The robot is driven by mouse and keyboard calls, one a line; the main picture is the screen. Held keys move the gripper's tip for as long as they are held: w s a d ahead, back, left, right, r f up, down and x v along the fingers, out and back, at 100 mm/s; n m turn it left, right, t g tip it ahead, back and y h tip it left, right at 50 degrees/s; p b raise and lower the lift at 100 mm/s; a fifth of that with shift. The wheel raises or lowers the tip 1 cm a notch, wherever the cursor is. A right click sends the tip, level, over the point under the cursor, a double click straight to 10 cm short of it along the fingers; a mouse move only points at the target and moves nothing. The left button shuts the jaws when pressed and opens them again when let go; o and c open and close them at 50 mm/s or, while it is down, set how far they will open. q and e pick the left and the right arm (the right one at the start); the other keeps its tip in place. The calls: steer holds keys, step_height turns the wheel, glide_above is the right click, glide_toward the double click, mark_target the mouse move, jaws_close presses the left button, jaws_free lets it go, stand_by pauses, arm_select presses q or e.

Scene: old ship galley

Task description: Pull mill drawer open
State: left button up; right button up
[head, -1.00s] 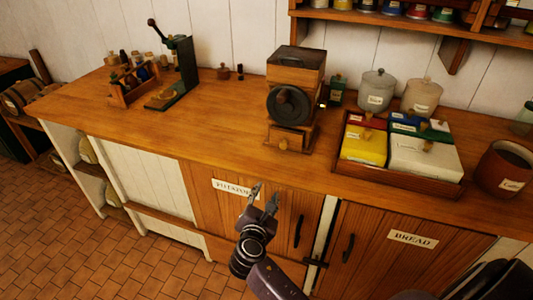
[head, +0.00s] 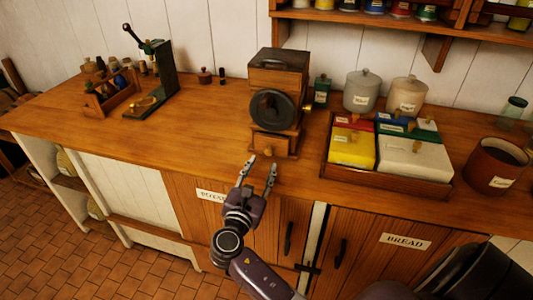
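The wooden coffee mill (head: 279,75) stands on the counter, with a dark round wheel (head: 272,109) on its front. Its drawer (head: 270,143) is low on the front, with a small light wooden knob (head: 267,152), and looks closed. My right gripper (head: 261,165) is open and empty. Its two fingers point up toward the mill, just below and in front of the drawer knob in the picture. I cannot tell whether a finger touches the knob. My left gripper is not in view.
A wooden tray (head: 386,183) with coloured boxes stands right of the mill, near canisters (head: 363,90) and a brown pot (head: 495,166). A green press (head: 155,85) and bottle caddy (head: 111,97) stand left. The counter (head: 200,115) left of the mill is mostly clear.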

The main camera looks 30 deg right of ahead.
mark_target(268, 154)
steer(key=x, duration=0.6)
steer(key=shift+d+p, duration=0.15)
steer(key=shift+p, duration=0.25)
steer(key=shift+c, duration=0.4)
jaws_close()
